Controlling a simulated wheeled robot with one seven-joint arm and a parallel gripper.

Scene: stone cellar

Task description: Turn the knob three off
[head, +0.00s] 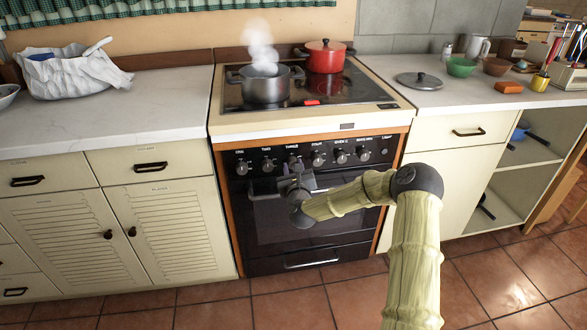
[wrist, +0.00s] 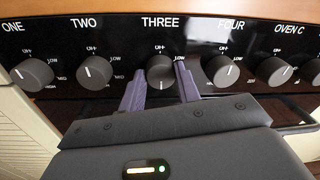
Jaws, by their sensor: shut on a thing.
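Knob three (wrist: 161,72) is a dark round knob under the label THREE on the black stove panel. Its white mark looks roughly upright in the wrist view; I cannot surely tell which end points. My gripper (wrist: 160,67) is shut on this knob, with one purple finger on each side. In the head view, my gripper (head: 294,170) reaches the panel front and partly hides knob three (head: 292,162). The stove (head: 310,125) has a steaming steel pot (head: 264,90) and a lidded red pot (head: 325,60) on top.
Knob two (wrist: 95,73) and knob four (wrist: 222,71) sit close on either side of my fingers. The oven door handle (head: 262,195) runs just below the panel. Counters with cupboards flank the stove. The tiled floor in front is clear.

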